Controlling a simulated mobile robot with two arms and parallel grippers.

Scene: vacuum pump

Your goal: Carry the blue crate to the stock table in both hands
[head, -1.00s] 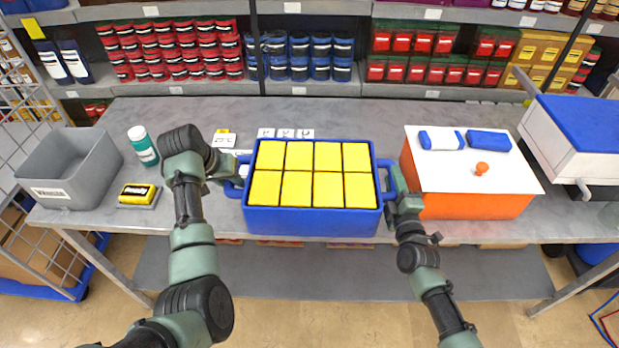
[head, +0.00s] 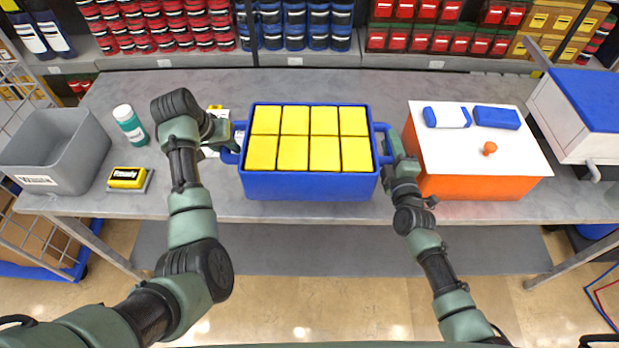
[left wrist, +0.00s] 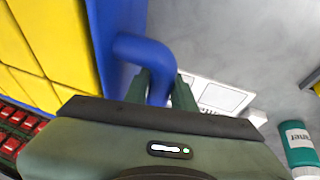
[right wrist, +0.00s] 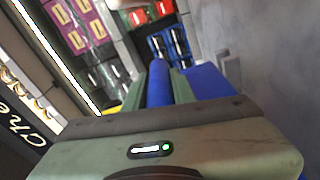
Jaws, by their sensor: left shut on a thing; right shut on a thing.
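The blue crate (head: 308,187) is over the front middle of the grey table (head: 300,83), upright and filled with several yellow blocks (head: 293,120). It appears slightly raised, though its underside is hidden. My left gripper (head: 229,140) is shut on the crate's left handle; the left wrist view shows the blue handle (left wrist: 146,52) between its fingers. My right gripper (head: 394,160) is shut on the right handle; the right wrist view shows the blue bar (right wrist: 158,85) between its fingers. I cannot tell which surface is the stock table.
An orange box with a white lid (head: 465,180) stands close right of my right gripper. A blue-lidded white unit (head: 575,125) is far right. Stocked shelves run behind.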

